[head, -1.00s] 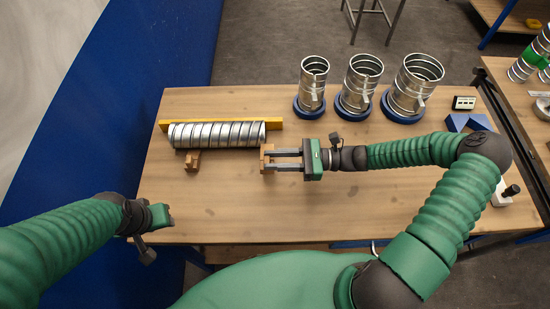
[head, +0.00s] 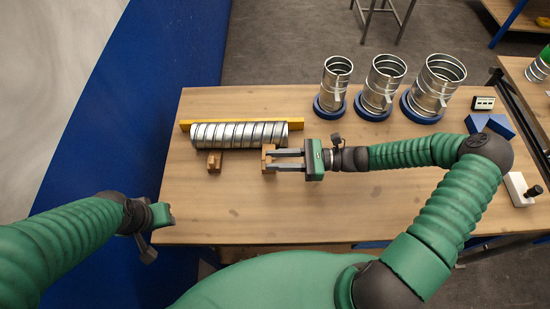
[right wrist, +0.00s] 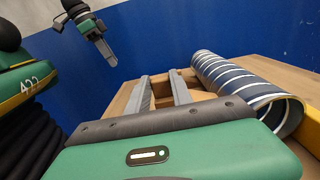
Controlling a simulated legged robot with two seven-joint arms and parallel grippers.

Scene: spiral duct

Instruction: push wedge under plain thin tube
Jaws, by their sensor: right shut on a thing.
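The plain thin tube (head: 240,134) is a silver spiral duct lying along a yellow bar; it also shows in the right wrist view (right wrist: 232,78). One wooden wedge (head: 214,164) sits at the near side of the tube, towards its left end. My right gripper (head: 270,159) is shut on a second wooden wedge (head: 266,152), near side of the tube below its right part. A gap of tabletop seems to lie between this wedge and the tube. My left gripper (head: 166,214) is over the table's left front edge, away from the tube; its fingers are not clear.
The yellow bar (head: 185,126) runs behind the tube. Three upright ducts on blue bases, the nearest being (head: 336,87), stand at the back right. Blue blocks (head: 489,124) lie at the right. The front middle of the table (head: 300,220) is clear.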

